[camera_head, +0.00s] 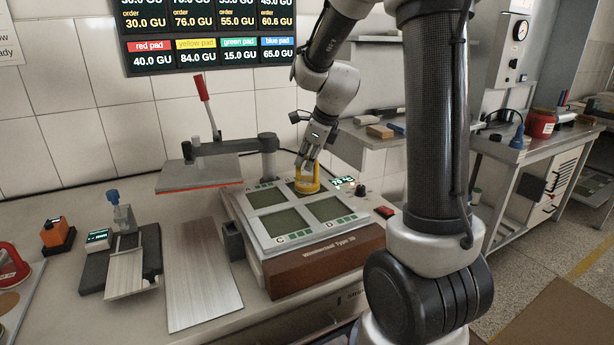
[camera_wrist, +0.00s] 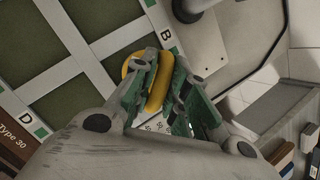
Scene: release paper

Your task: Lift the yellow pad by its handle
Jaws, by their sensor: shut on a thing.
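The yellow pad (camera_head: 308,179) is at the back right square of the machine's top plate (camera_head: 262,222), near the letter B. In the wrist view its yellow handle (camera_wrist: 160,84) stands between my fingers, and a yellow rounded edge (camera_wrist: 130,64) shows to the left of them. My gripper (camera_head: 308,164) reaches down from above and is shut on the handle. The green-lined fingers (camera_wrist: 160,95) lie on both sides of it. The fingers hide much of the pad, and I cannot tell whether its underside touches the plate.
A hinged press plate with a red-handled lever (camera_head: 203,95) stands at the left behind the machine. A metal sheet (camera_head: 201,275) lies on the bench to the left. A shelf with small blocks (camera_head: 380,131) is at the right. A price board (camera_head: 205,35) hangs on the wall.

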